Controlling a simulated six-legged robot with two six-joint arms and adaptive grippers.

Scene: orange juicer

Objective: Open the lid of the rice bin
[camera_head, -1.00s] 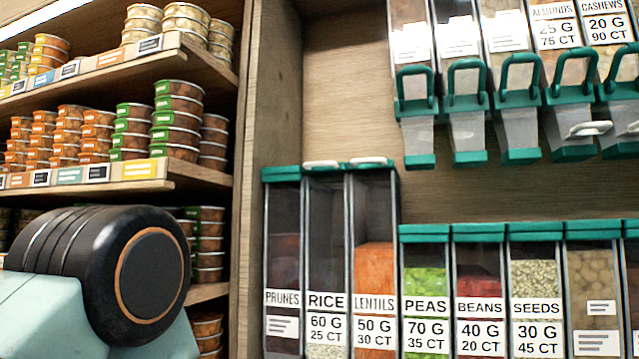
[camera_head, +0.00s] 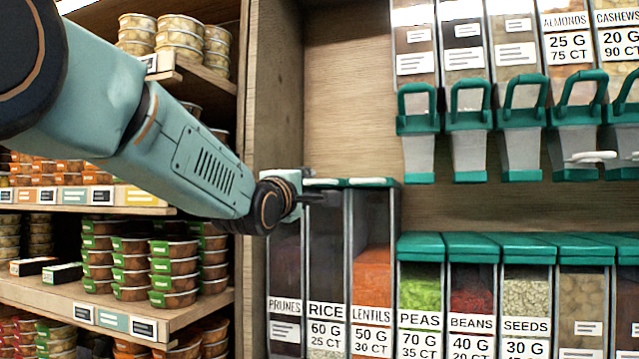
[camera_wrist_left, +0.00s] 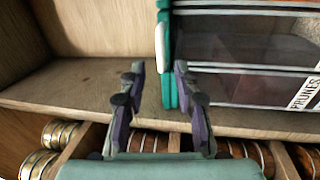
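The rice bin (camera_head: 326,255) is a tall clear container labelled RICE, between the prunes bin (camera_head: 284,265) and the lentils bin (camera_head: 372,275). Its lid (camera_head: 325,182) shows nearly edge-on with a white piece on top; it looks shut. My left gripper (camera_head: 307,198) is at the top of the prunes bin, just left of the rice lid, and hides the prunes lid in the head view. In the left wrist view the gripper (camera_wrist_left: 157,72) is open and empty, its fingers near the prunes bin's teal lid edge (camera_wrist_left: 167,60). Contact cannot be told. My right gripper is out of view.
Teal-lidded bins of peas (camera_head: 421,247), beans and seeds stand to the right. Dispensers with teal handles (camera_head: 417,110) hang above them. A wooden side panel (camera_head: 272,90) and shelves of stacked cans (camera_head: 170,262) lie left. Bare back wall (camera_head: 345,90) is above the rice bin.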

